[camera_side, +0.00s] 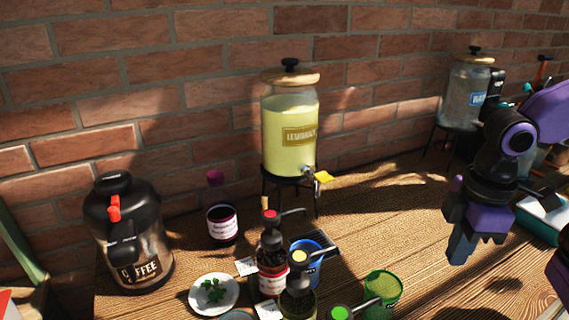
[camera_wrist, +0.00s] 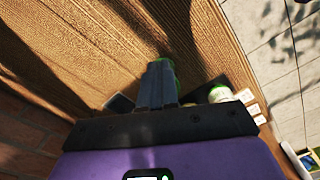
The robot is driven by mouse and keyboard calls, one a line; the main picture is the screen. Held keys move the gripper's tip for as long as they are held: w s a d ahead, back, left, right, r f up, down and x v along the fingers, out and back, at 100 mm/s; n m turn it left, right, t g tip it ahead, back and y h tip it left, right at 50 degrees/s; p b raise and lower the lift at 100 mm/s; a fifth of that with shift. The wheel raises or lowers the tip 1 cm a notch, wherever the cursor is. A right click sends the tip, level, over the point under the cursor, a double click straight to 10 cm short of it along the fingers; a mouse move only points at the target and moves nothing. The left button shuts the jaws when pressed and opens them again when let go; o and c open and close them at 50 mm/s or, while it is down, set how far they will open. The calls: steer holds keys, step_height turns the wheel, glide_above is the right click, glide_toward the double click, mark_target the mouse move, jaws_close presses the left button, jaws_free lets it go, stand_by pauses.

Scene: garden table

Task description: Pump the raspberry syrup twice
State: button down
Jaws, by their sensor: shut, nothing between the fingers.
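Several pump bottles stand on the wooden table in the side view. One has a red pump top (camera_side: 270,214) and a red-and-white label (camera_side: 272,284). Another, farther back, has a magenta top (camera_side: 215,178) and a dark body with a pale label (camera_side: 222,224). The labels are too small to read, so I cannot tell which is raspberry. My gripper (camera_side: 458,253) is shut and empty, pointing down above the right part of the table, well to the right of these bottles. Its closed fingers also show in the wrist view (camera_wrist: 158,82).
A yellow-topped pump (camera_side: 299,257), a blue cup (camera_side: 314,268), a green cup (camera_side: 381,295) and a green-topped pump (camera_side: 340,313) crowd the front. A lemonade dispenser (camera_side: 290,140) stands behind, a coffee dispenser (camera_side: 128,235) at left. Table below my gripper looks clear.

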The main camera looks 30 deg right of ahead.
steer(key=w+a+r+m, duration=0.2)
steer(key=w+a+r, duration=0.4)
steer(key=w+a, duration=0.35)
steer(key=w+a+r+m, duration=0.2)
steer(key=w+a+r, duration=0.4)
steer(key=w+a, duration=0.4)
steer(key=shift+s+a+f, duration=0.1)
steer(key=shift+a+f, duration=0.1)
steer(key=shift+f, duration=0.8)
steer(key=shift+s+a+f, duration=0.1)
steer(key=shift+a+f, duration=0.15)
steer(key=shift+f, duration=0.75)
steer(key=shift+s+a+f, duration=0.1)
steer(key=shift+a+f, duration=0.1)
steer(key=shift+f, duration=0.8)
steer(key=shift+f, duration=1.6)
steer(key=shift+r, duration=1.6)
steer(key=shift+f, duration=0.1)
